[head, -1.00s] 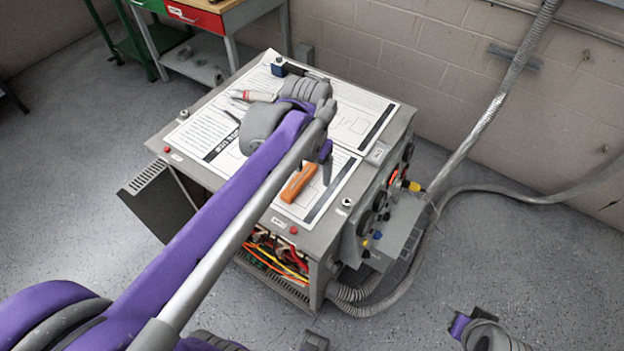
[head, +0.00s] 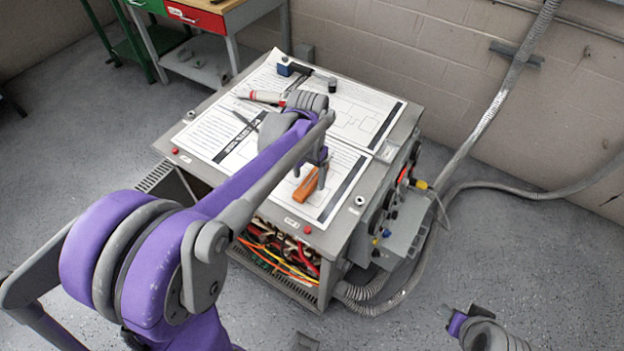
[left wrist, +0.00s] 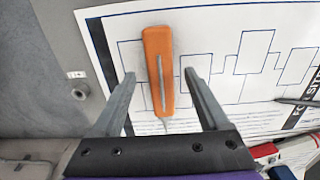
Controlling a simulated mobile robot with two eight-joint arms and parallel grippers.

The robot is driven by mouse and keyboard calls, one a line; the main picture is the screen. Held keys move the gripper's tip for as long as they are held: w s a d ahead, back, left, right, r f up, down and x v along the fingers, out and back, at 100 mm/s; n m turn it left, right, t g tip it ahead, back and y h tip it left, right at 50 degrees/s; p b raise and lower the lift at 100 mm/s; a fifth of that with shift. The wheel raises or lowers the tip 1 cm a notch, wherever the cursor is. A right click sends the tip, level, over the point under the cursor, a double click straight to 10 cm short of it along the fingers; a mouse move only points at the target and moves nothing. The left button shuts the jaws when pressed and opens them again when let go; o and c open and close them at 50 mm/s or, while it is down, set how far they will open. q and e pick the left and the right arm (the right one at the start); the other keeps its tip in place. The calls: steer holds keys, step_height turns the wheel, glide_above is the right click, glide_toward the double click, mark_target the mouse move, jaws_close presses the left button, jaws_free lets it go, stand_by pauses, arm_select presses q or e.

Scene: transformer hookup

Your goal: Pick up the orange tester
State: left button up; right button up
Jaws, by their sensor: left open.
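The orange tester (head: 306,186) lies on a white diagram sheet on top of the grey transformer cabinet, near its front right. In the left wrist view the tester (left wrist: 158,72) lies lengthwise between the two fingers, with a thin metal tip toward the palm. My left gripper (head: 312,176) is just above the tester in the head view. It also shows in the left wrist view (left wrist: 157,82) with its fingers open, one on each side of the tester and a gap on both sides. My right gripper (head: 463,318) is at the lower right, over the floor, well away from the cabinet.
A red-and-white tool (head: 262,97), a blue block (head: 285,69) and a dark cylinder (head: 332,86) are on the cabinet top. The cabinet's front (head: 275,250) is open, showing coloured wires. Hoses and connectors (head: 405,225) line its right side.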

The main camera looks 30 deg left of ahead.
arm_select(q)
steer(key=shift+f, duration=0.9)
steer(key=shift+c, duration=0.3)
jaws_close()
